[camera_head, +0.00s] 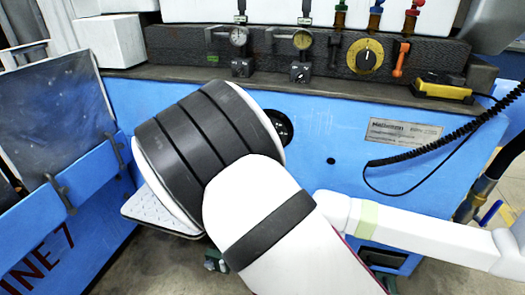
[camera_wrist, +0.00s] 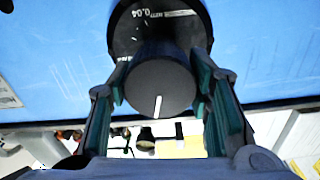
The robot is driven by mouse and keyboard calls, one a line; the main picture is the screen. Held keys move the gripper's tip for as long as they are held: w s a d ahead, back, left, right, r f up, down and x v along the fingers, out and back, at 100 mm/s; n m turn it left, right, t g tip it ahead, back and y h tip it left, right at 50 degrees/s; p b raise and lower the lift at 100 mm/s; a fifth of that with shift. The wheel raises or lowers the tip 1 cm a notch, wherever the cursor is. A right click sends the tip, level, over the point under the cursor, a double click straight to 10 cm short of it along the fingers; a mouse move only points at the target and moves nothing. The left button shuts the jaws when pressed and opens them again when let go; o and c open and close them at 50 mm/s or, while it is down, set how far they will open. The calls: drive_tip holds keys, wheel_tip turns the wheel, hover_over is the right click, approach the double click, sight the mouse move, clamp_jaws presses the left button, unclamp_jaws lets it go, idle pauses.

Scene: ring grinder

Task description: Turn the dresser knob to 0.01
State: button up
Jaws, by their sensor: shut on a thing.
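The dresser knob (camera_wrist: 160,88) is a dark round cylinder with a white line on its face, seen in the wrist view. Behind it is a larger black dial disc (camera_wrist: 185,20) with white marks and the number 0.04. My gripper (camera_wrist: 162,92) has one green-padded finger on each side of the knob, closed on it. In the head view, part of the black dial (camera_head: 281,128) shows on the blue machine front at the edge of my arm. My arm hides the gripper and most of the dial there.
Above on the dark ledge are gauges (camera_head: 238,36), a yellow-ringed dial (camera_head: 366,57) and coloured levers. A yellow control box (camera_head: 443,89) with a coiled black cable (camera_head: 440,147) is at the right. The blue front around a metal label plate (camera_head: 403,131) is mostly flat.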

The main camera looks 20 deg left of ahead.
drive_tip(key=m+b, duration=0.4)
drive_tip(key=shift+f+m, duration=0.1)
drive_tip(key=shift+m, duration=0.3)
idle(0.4)
drive_tip(key=o, duration=1.1)
drive_tip(key=shift+o, duration=0.2)
drive_tip(key=s, duration=1.2)
drive_tip(key=shift+d, duration=0.25)
